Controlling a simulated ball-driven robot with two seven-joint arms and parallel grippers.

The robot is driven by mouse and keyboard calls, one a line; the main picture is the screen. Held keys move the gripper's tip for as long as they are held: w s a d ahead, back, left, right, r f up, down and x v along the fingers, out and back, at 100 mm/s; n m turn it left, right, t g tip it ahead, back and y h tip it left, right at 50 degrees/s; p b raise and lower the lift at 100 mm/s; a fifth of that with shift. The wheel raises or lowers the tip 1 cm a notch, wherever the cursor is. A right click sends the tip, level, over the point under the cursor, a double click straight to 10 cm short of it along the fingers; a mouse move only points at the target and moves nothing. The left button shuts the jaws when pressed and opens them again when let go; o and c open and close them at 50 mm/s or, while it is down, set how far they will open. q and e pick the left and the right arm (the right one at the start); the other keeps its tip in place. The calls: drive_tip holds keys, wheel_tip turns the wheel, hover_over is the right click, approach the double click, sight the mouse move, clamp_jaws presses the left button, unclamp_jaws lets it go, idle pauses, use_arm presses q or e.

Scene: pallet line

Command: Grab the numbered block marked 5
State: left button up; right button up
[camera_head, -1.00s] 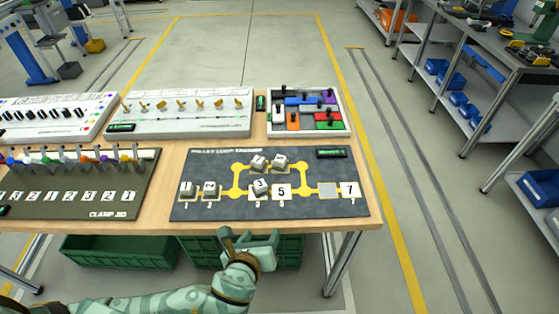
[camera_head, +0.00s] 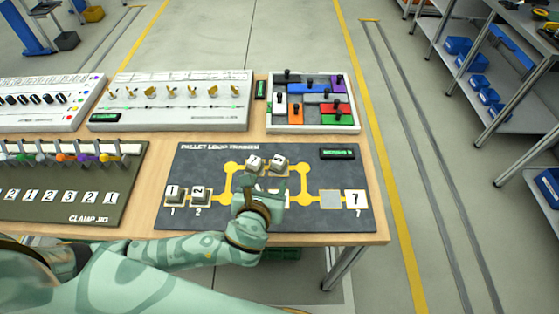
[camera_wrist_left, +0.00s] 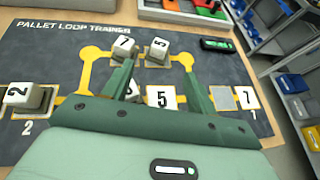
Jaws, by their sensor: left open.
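The block that looks marked 5 (camera_wrist_left: 156,47) is a grey cube with a white top, its digit turned sideways. It sits at the upper right of the yellow loop, and in the head view it is the right one (camera_head: 277,162) of the upper pair. Its neighbour, a block marked 7 (camera_wrist_left: 123,46), stands to its left. A flat white square printed 5 (camera_wrist_left: 161,97) lies on the lower track. My left gripper (camera_head: 261,186) is open and empty over the loop, on the near side of the upper pair; its fingers (camera_wrist_left: 158,71) straddle the line toward block 5.
A block (camera_wrist_left: 134,91) on the lower track is mostly hidden behind my left finger. Blocks 1 (camera_head: 174,193) and 2 (camera_head: 200,194) stand at left on the dark board (camera_head: 345,222). A printed 7 square (camera_head: 355,199) lies right. A tray of coloured pieces (camera_head: 270,127) stands behind.

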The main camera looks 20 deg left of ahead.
use_arm(q)
drive_tip(key=b, duration=0.1)
approach(277, 163)
drive_tip(key=x, duration=0.3)
drive_tip(key=shift+w+r, duration=0.1)
drive_tip(key=shift+r, duration=0.1)
drive_tip(key=shift+w+f+b, duration=0.2)
drive_tip(key=shift+w+b, duration=0.1)
drive_tip(key=shift+w, duration=0.2)
drive_tip(key=b+x, duration=0.2)
drive_tip(key=x, duration=0.3)
drive_tip(key=shift+s+f, duration=0.1)
drive_tip(key=shift+f, duration=0.15)
drive_tip(key=shift+s+r, duration=0.1)
use_arm(e)
drive_tip(key=f, duration=0.2)
drive_tip(key=s+f, duration=0.1)
drive_tip(key=shift+a+f, duration=0.15)
drive_tip(key=shift+f, duration=0.25)
use_arm(q)
drive_tip(key=c, duration=1.2)
